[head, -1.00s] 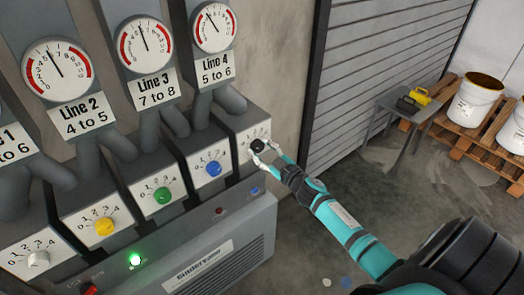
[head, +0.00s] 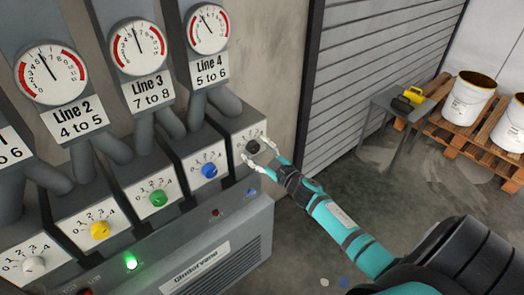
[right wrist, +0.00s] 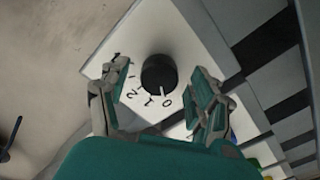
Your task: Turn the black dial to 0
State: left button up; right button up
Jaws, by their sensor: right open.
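The black dial (head: 253,147) is on the rightmost white dial plate of the panel, under the Line 4 column. It also shows in the right wrist view (right wrist: 159,74), with 0, 1 and 2 printed along its near side; I cannot make out its pointer. My right gripper (head: 257,152) is open at the dial. In the right wrist view its fingers (right wrist: 158,96) stand on either side of the dial, apart from it. My left gripper is out of view.
A blue dial (head: 209,170), a green dial (head: 158,198), a yellow dial (head: 100,230) and a white dial (head: 34,265) sit in a row to the left. A grey cabinet (head: 225,250) juts out below. A small table (head: 400,112) and pallet with buckets (head: 468,97) stand right.

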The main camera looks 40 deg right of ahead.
jog(key=s+d, duration=0.1)
jog(key=s, duration=1.1)
jog(key=shift+w, duration=0.1)
jog(key=s+a+f+m+g+h, duration=0.15)
jog(key=s+f, duration=0.25)
jog(key=f, duration=0.6)
jog(key=s+f+m+g, duration=0.1)
jog(key=s+f+g, duration=0.2)
jog(key=f, duration=0.7)
jog(key=s+a+f+m+g+h, duration=0.1)
jog(key=s+f+m+g, duration=0.2)
jog(key=f, duration=0.7)
jog(key=s+a+f+g, duration=0.3)
jog(key=s+f, duration=0.3)
jog(key=s, duration=0.4)
jog(key=s+a+f+g, duration=0.3)
jog(key=s+a+f, duration=0.2)
jog(key=s, duration=0.5)
jog(key=s+a+f+g, duration=0.3)
jog(key=s+a+f, duration=0.1)
jog(key=s+f, duration=0.4)
jog(key=s+y, duration=0.1)
jog(key=s, duration=0.1)
jog(key=shift+s+a+f+n, duration=0.15)
jog(key=shift+s+a+n, duration=0.2)
jog(key=shift+s, duration=0.05)
jog(key=shift+g, duration=0.25)
